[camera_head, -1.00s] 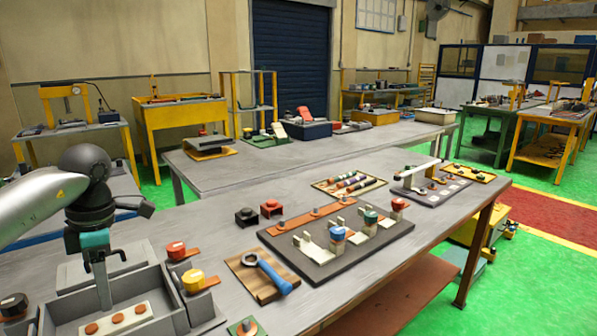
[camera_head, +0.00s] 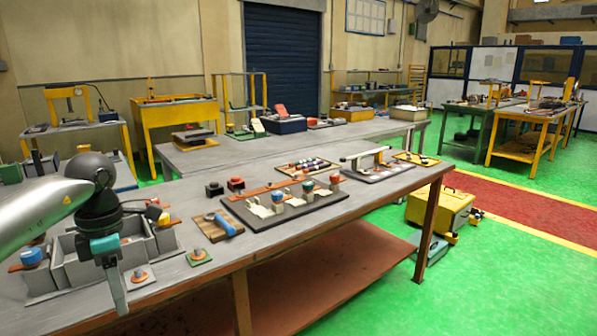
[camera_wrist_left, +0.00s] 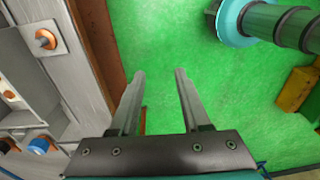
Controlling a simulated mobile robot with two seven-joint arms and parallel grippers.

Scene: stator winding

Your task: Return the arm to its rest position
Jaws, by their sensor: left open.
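My left arm comes in from the left in the head view. Its gripper (camera_head: 118,290) points down at the near left end of the workbench (camera_head: 290,226), in front of the grey tray (camera_head: 72,272). In the left wrist view the two fingers of the gripper (camera_wrist_left: 160,74) are apart with nothing between them. Green floor (camera_wrist_left: 160,40) shows beneath them, just past the bench's wooden edge (camera_wrist_left: 98,42). My right gripper is in neither view.
A blue-handled tool (camera_head: 222,222) lies on a wooden board beside the tray. A dark fixture board (camera_head: 285,212) with coloured parts is farther right. A yellow cart (camera_head: 440,209) stands beyond the bench's right end. The floor at the front right is clear.

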